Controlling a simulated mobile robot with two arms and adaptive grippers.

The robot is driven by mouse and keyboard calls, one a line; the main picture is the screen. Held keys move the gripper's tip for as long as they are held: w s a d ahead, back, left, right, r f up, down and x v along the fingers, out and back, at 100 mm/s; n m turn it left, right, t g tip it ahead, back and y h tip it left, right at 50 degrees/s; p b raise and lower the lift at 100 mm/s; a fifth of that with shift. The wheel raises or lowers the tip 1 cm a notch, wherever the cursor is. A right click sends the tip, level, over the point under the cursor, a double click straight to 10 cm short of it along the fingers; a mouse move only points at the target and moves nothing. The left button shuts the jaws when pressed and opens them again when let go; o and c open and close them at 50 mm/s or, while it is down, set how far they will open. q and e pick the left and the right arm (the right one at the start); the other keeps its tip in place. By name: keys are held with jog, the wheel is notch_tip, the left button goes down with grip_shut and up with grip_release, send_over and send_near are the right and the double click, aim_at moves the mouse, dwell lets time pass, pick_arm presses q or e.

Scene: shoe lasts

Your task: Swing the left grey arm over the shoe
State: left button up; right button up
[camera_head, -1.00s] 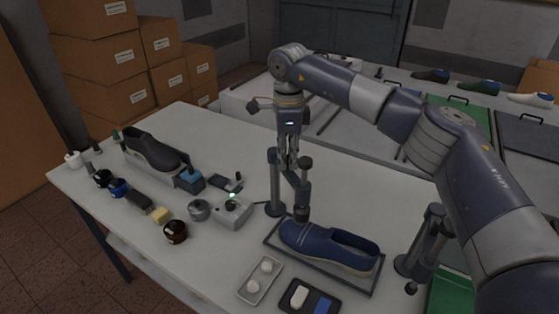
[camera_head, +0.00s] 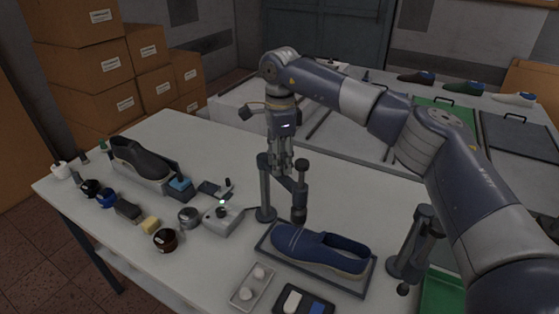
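The blue shoe (camera_head: 325,252) lies on a dark framed plate (camera_head: 262,248) on the white table. The left grey arm (camera_head: 290,186) reaches right from its post (camera_head: 265,195), and its end with a hanging pad (camera_head: 299,208) is over or just behind the shoe's left end; I cannot tell exactly which. My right gripper (camera_head: 280,170) points down at the grey arm between post and pad. Its fingers are close together at the arm; whether they touch or grip it is unclear. My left gripper is out of view.
Another grey post with an arm (camera_head: 416,245) stands right of the shoe. A white tray (camera_head: 236,299) and a dark tray (camera_head: 279,306) lie in front. A dark shoe (camera_head: 140,157), a small grey box (camera_head: 222,221) and several jars stand left. A green bin (camera_head: 440,297) is at lower right.

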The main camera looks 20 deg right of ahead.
jog(key=shift+f, duration=0.1)
notch_tip(320, 180, up, 12)
dwell(0.6)
dwell(0.4)
